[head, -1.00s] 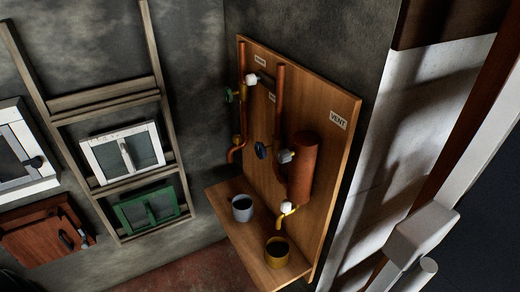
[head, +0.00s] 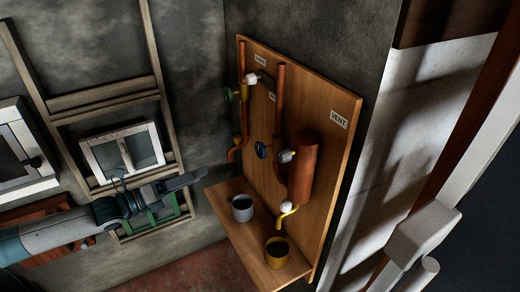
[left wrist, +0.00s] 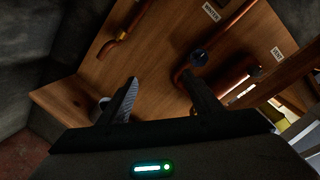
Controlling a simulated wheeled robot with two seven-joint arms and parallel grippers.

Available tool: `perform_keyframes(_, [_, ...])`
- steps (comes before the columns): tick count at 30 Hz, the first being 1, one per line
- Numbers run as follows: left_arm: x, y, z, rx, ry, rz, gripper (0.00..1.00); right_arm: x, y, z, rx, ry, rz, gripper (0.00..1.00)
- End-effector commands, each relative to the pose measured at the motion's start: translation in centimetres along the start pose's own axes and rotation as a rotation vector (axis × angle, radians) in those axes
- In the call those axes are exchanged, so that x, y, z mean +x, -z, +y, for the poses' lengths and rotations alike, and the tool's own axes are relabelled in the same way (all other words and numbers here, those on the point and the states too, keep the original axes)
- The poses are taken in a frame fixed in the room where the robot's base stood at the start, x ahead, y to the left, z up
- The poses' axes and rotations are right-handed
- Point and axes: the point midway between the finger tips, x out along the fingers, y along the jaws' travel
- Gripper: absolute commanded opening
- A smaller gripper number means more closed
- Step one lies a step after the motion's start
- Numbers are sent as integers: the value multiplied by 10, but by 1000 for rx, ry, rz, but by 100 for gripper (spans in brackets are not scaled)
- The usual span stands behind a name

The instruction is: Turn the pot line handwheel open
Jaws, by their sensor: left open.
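A wooden board (head: 318,180) on the wall carries copper pipes and valves. A dark blue handwheel (head: 261,151) sits at the middle pipe, below a small label (head: 272,97) too small to read surely. It also shows in the left wrist view (left wrist: 200,58), just beyond my right-hand fingertip. A green handwheel (head: 229,95) sits on the left pipe. Which wheel is the pot line's I cannot tell for sure. My left gripper (head: 198,176) is left of the board, apart from both wheels. In the left wrist view its fingers (left wrist: 160,77) are spread and empty.
A grey pot (head: 242,208) and a yellow pot (head: 277,252) stand on the shelf (head: 232,232) below the pipes. A copper cylinder (head: 304,170) and a yellow spout (head: 286,215) are at the right. Small framed windows (head: 140,148) hang behind my left arm.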

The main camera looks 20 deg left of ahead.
Motion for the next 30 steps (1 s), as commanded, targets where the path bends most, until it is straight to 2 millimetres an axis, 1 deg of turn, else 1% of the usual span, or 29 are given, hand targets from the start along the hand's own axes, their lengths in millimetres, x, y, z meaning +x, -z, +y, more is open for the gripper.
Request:
perform_keyframes(1, [3, -1, -26, 57, 45, 23, 58, 0, 0, 0, 0, 0, 0, 31])
perform_keyframes(3, [5, -1, -52, 120, 93, 41, 58, 1, 0, 0, 0, 0, 0, 31])
perform_keyframes(6, [6, 0, -74, 174, 135, 56, 58, 1, 0, 0, 0, 0, 0, 31])
perform_keyframes(7, [6, 0, -78, 183, 142, 58, 58, 1, 0, 0, 0, 0, 0, 31])
perform_keyframes(10, [7, 0, -82, 196, 151, 60, 58, 1, 0, 0, 0, 0, 0, 31])
perform_keyframes(23, [8, 0, -81, 193, 148, 58, 58, 3, 1, 0, 0, 0, 3, 31])
perform_keyframes(26, [11, 1, -80, 193, 148, 58, 58, 6, 5, 0, 0, 0, 14, 31])
perform_keyframes(29, [15, 1, -80, 193, 150, 56, 58, 11, 14, -1, -1, 1, 35, 31])
perform_keyframes(30, [17, 2, -80, 193, 150, 56, 58, 13, 19, -2, -1, 1, 47, 31])
